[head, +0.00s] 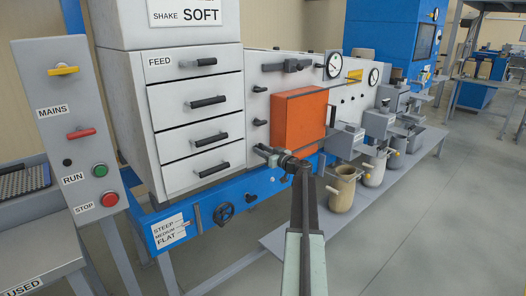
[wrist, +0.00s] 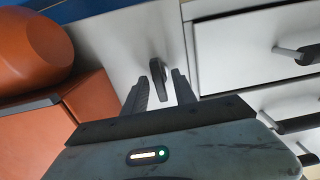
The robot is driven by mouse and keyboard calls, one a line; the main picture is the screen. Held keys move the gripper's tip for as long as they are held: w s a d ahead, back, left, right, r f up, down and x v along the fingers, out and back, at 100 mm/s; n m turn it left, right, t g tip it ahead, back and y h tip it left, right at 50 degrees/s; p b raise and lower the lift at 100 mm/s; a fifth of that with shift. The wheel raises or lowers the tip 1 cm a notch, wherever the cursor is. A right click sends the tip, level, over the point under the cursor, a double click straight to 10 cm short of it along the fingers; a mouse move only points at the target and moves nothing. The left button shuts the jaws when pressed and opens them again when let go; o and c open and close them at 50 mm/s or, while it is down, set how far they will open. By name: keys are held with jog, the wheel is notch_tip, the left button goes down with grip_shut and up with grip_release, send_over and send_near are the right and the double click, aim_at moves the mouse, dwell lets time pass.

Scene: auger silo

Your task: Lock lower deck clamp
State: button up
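The lower deck clamp looks like the dark handle (wrist: 158,80) on the white panel, low between the drawers and the orange box; the wrist view is turned over, so the blue frame is at the top. My gripper (wrist: 160,88) is open around this handle, one finger on each side, with a narrow gap visible beside it. I cannot tell how deep the handle sits between the fingers. In the head view my gripper (head: 273,155) is at the panel's lower edge and largely hides the clamp. Two similar dark handles, one upper (head: 260,89) and one middle (head: 260,122), are above it.
The orange box (head: 299,120) stands out close to the right of my gripper. Drawers (head: 195,132) with black handles are on the left. The blue frame (head: 240,190) with a handwheel (head: 224,215) runs below. Pots (head: 342,187) stand on a shelf at right.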

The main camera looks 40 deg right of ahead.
jog(key=shift+w, duration=0.1)
grip_shut()
jog(key=shift+d, duration=0.1)
jog(key=shift+m, duration=0.3)
jog(key=m, duration=1.2)
jog(key=shift+f+m, duration=0.15)
jog(key=shift+m, duration=2.45)
